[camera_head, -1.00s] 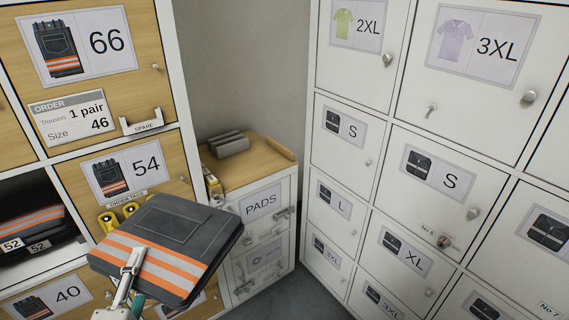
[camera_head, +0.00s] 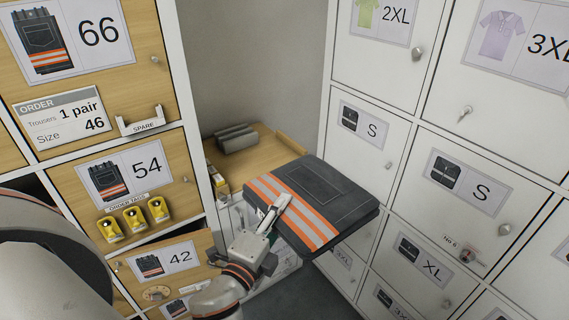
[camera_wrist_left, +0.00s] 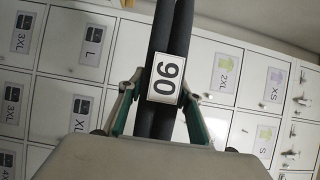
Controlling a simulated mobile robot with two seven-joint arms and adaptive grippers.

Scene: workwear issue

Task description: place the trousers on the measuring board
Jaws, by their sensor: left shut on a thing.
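Folded dark grey trousers (camera_head: 335,200) with orange and silver bands are in my left gripper (camera_head: 272,212), held in the air in front of the corner cabinet. The gripper is shut on their banded edge. In the left wrist view the folded edge (camera_wrist_left: 160,125) of the trousers runs between the fingers (camera_wrist_left: 158,105). A white tag (camera_wrist_left: 165,78) there carries digits that look like 90, turned sideways. I cannot make out a measuring board for certain. My right gripper is out of view.
White lockers (camera_head: 395,200) stand close on the right. Wooden-fronted compartments (camera_head: 130,175) fill the left, with an order card (camera_head: 65,119) for trousers, size 46. Yellow tags (camera_head: 134,218) hang below the 54 label.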

